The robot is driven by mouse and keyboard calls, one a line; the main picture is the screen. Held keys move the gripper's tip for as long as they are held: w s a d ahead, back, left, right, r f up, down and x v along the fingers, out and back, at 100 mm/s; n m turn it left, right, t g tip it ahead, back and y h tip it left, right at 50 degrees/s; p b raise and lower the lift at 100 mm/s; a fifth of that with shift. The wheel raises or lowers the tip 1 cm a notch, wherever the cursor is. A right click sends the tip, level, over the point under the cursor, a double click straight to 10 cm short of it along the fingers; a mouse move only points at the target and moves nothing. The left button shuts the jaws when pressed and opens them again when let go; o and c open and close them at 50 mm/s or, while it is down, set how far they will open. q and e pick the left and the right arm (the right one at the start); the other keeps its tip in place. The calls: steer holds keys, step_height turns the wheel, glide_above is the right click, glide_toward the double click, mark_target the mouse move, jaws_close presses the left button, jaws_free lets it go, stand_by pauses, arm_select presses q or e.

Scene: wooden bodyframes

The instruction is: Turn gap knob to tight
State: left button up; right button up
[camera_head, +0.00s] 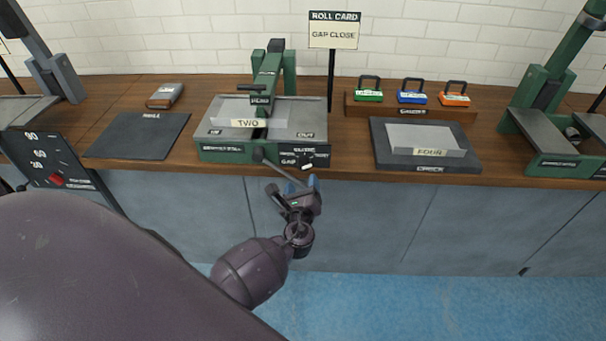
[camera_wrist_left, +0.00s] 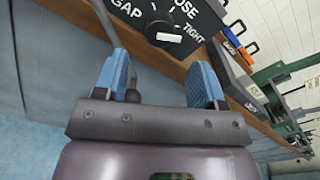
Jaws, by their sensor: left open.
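The gap knob (camera_head: 306,161) is a dark dial with a white mark on the front of the green machine, beside the word GAP. My left gripper (camera_head: 298,187) is just below and in front of the machine's front panel. In the wrist view its blue fingers (camera_wrist_left: 159,82) are open and apart, with the knob beyond them, not between them. My right gripper is not in view.
A dark lever (camera_head: 270,165) juts from the machine front, close to my left gripper; its rod (camera_wrist_left: 108,25) passes near the left finger in the wrist view. The bench edge (camera_head: 350,172) runs beneath. A dark CHECK plate (camera_head: 465,160) and several coloured gauges (camera_head: 411,97) stand to the right.

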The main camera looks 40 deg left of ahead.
arm_select(q)
steer(key=shift+v, duration=2.2)
